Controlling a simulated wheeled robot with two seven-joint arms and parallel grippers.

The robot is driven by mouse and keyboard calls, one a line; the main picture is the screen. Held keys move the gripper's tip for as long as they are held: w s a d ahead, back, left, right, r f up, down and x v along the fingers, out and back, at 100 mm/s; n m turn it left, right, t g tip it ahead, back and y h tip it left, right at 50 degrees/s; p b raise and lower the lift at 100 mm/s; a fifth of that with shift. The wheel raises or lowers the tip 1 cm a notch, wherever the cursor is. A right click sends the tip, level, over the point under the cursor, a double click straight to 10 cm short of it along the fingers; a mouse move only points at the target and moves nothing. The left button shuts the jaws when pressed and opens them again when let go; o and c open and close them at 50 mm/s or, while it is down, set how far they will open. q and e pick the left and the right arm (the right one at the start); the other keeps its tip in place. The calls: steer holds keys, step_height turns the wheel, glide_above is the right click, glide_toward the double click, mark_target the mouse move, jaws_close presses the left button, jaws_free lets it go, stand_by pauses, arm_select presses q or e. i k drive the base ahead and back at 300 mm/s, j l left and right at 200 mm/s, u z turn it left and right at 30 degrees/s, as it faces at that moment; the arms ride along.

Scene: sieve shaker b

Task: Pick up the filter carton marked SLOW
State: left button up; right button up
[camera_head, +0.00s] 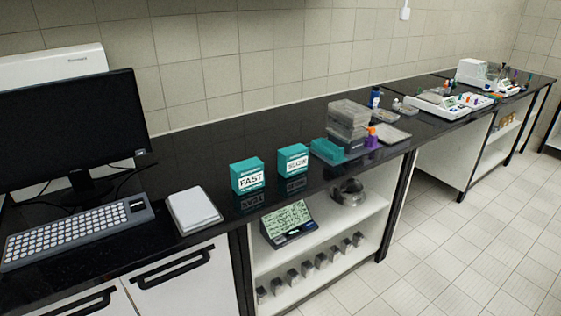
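The filter carton marked SLOW (293,160) is a small teal box with a white label, standing upright on the black bench. A similar teal carton marked FAST (247,176) stands a little to its left and nearer the front edge. The two cartons are apart, with a narrow gap between them. Neither of my grippers shows in the head view.
A white flat box (193,209), a keyboard (76,232) and a monitor (70,128) are at the left. Open shelves (320,245) lie below the bench edge. Bench behind the cartons is clear.

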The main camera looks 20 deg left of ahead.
mark_target(292, 160)
steer(key=i+u, duration=0.15)
steer(key=u, duration=0.25)
steer(key=i+l+u, duration=0.15)
steer(key=u, duration=0.3)
steer(key=i+l+u, duration=0.25)
steer(key=i+l, duration=0.2)
steer(key=l, duration=0.25)
steer(key=i+l+u, duration=0.15)
steer(key=l, duration=0.2)
steer(key=i+l+u, duration=0.15)
steer(key=l, duration=0.25)
steer(key=i+l, duration=0.2)
steer(key=l, duration=0.15)
steer(key=i+l, duration=0.2)
steer(key=l, duration=0.2)
